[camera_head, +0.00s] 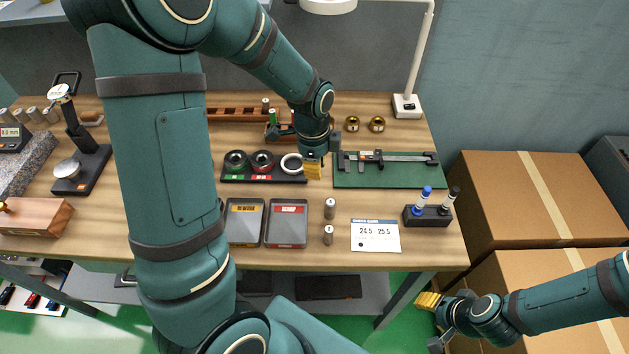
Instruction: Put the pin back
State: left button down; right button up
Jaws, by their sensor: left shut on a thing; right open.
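My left gripper (313,166) points down over the right end of the black ring holder (237,178), beside a white ring (292,163). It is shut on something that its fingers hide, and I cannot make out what. One metal pin (330,208) and a second one (328,235) stand upright on the bench, right of the trays. A pin (266,104) and a green-marked one (272,117) show at the wooden rack (235,112), partly hidden by my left arm. My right gripper (432,322) is open and empty, off the bench's front right edge.
A green mat (350,182) with a caliper (385,159) lies right of my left gripper. A card (375,236), a marker stand (428,216), a rework tray (245,240) and a red scrap tray (287,240) are in front. A lamp (406,106) stands behind. Cardboard boxes (520,200) are at the right.

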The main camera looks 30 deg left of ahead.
pick_arm(q)
jog(key=shift+f+b, duration=0.4)
jog(key=shift+f, duration=2.05)
jog(key=shift+f, duration=0.15)
jog(key=c, duration=1)
grip_release()
jog(key=shift+c, duration=0.2)
jog(key=shift+r, duration=0.3)
jog(key=r, duration=0.4)
jog(key=r+p, duration=0.1)
jog(key=r, duration=0.3)
jog(key=r+p, duration=0.1)
jog(key=r, duration=0.2)
jog(key=shift+s+a+r, duration=0.15)
jog(key=shift+a+r, duration=0.2)
jog(key=shift+r, duration=0.05)
